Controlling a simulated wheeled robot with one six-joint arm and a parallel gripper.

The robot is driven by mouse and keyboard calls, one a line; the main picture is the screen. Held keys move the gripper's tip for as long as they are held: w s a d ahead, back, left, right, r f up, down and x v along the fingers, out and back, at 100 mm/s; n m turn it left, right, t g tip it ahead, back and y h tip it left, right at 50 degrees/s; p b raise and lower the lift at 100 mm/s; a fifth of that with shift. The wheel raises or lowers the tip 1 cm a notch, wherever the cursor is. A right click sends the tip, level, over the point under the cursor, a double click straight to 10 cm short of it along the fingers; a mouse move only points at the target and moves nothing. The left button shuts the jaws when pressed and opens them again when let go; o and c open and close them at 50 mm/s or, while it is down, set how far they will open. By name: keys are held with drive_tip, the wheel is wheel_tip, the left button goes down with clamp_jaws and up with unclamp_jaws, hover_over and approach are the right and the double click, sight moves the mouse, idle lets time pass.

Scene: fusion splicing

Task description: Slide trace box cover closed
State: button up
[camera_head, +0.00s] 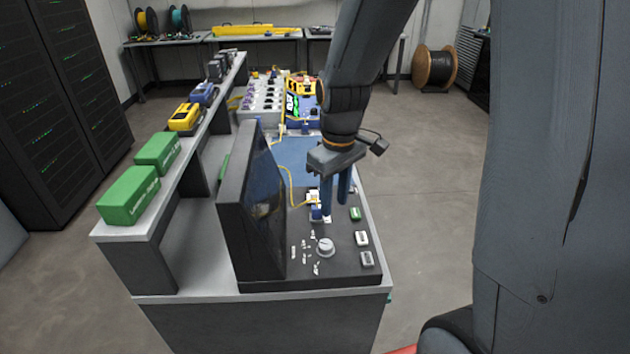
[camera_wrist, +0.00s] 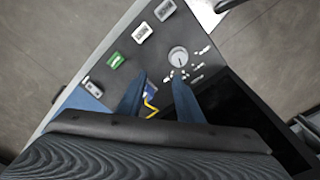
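The dark box with a sloping screen (camera_head: 262,200) and a control panel (camera_head: 345,270) stands at the bench's near end. A small blue piece (camera_head: 317,213) sits by a white part on this panel, with a yellow cable running to it. The blue piece also shows between my fingers in the wrist view (camera_wrist: 152,91). I cannot tell whether it is the trace box cover. My gripper (camera_head: 337,200) points down above the panel beside the blue piece. Its two blue fingers are apart in the wrist view (camera_wrist: 158,92). I cannot tell whether either finger touches anything.
A blue mat (camera_head: 300,155) lies behind the box. A yellow-and-blue device (camera_head: 301,100) stands farther back. Green boxes (camera_head: 130,200) line the left shelf. Floor right of the bench is clear.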

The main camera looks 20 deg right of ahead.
sight(316, 192)
drive_tip(key=w+n, duration=0.3)
drive_tip(key=w, duration=0.2)
drive_tip(key=w+n+p, duration=0.1)
drive_tip(key=w+n, duration=0.2)
drive_tip(key=w, duration=0.2)
drive_tip(key=w+n+p, duration=0.1)
drive_tip(key=w+n, duration=0.2)
drive_tip(key=w, duration=0.2)
drive_tip(key=shift+f+n+g, duration=0.25)
drive_tip(key=shift+n+g, duration=0.05)
drive_tip(key=shift+n, duration=0.1)
drive_tip(key=shift+w+f+p, duration=0.15)
drive_tip(key=shift+f+p, duration=0.05)
drive_tip(key=shift+p, duration=0.15)
drive_tip(key=shift+f+p, duration=1.15)
drive_tip(key=shift+f, duration=2.55)
clamp_jaws()
